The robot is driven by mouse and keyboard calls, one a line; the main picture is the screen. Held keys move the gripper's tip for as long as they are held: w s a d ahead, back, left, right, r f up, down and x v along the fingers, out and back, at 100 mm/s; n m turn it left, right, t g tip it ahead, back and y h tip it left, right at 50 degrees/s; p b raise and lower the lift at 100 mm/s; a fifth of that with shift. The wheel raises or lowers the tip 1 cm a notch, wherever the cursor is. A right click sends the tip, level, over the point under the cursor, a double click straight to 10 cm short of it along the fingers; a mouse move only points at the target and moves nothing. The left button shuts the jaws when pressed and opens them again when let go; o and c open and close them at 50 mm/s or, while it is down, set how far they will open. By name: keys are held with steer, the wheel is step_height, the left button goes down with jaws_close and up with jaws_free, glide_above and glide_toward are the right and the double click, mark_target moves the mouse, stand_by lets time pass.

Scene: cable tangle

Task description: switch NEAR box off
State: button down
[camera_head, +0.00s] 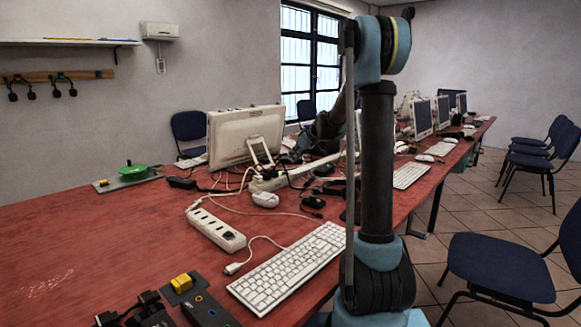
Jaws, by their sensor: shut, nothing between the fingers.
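A small dark box with a yellow block-shaped switch (182,283) on top lies at the near front edge of the red table (90,240). I cannot tell which way the switch is set. Beside it lies a black box with round marks (208,311). A white power strip (215,230) with several sockets lies farther back, left of the keyboard. My gripper (318,130) is a dark shape beyond the large monitor's right side, far from the yellow switch. It is shut and empty; its fingertips are hard to make out.
A white keyboard (292,268) and loose cables lie right of the power strip. A monitor (245,136) stands behind. A green round thing (133,171) sits on a plate at the back left. Black plugs (140,310) lie at the front. The table's left part is clear.

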steer(key=v, duration=0.8)
steer(key=shift+w+d, duration=0.2)
steer(key=shift+d, duration=0.1)
steer(key=shift+r, duration=0.1)
